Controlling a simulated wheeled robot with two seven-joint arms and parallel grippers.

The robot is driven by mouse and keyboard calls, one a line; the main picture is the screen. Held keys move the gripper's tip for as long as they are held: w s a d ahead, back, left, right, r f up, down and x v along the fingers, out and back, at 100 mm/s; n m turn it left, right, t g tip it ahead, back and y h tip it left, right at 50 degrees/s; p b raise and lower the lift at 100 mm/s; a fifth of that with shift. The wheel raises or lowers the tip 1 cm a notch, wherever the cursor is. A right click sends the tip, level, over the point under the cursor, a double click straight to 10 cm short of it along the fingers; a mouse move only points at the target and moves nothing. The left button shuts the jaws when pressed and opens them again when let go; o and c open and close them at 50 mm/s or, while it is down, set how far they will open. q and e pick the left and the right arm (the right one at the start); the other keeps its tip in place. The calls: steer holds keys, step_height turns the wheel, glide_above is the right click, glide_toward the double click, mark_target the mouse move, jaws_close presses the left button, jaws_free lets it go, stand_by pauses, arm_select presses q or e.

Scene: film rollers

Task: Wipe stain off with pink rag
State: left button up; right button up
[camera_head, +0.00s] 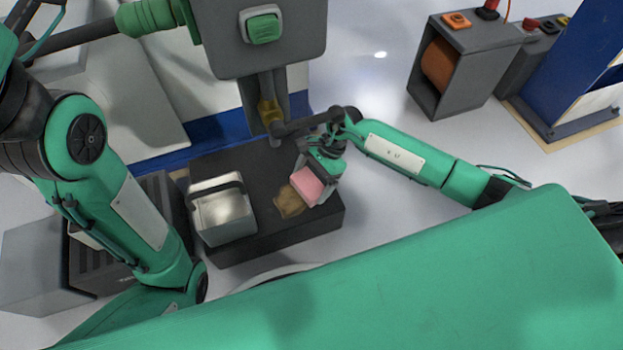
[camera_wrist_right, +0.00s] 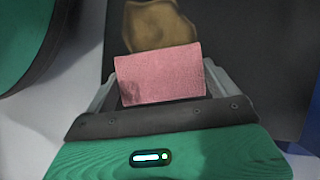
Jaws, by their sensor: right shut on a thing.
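The pink rag (camera_head: 308,187) is held in my right gripper (camera_head: 318,177), above the right part of the dark table. In the right wrist view the rag (camera_wrist_right: 160,75) lies flat between the two fingers of the gripper (camera_wrist_right: 160,90). The brown stain (camera_head: 290,201) is on the dark table top just left of the rag. In the right wrist view the stain (camera_wrist_right: 155,25) shows right beyond the rag's far edge, and the rag hides part of it. I cannot tell whether the rag touches the table. My left arm comes in at the left, but its gripper is not in view.
The dark table (camera_head: 265,165) carries a metal bucket with a handle (camera_head: 222,215) left of the stain. A grey machine with a green button (camera_head: 262,27) stands behind the table. A grey box with an orange roll (camera_head: 440,65) stands at the back right.

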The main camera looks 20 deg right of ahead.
steer(key=shift+a, duration=0.15)
steer(key=shift+s+a+r, duration=0.1)
steer(key=shift+a, duration=1.75)
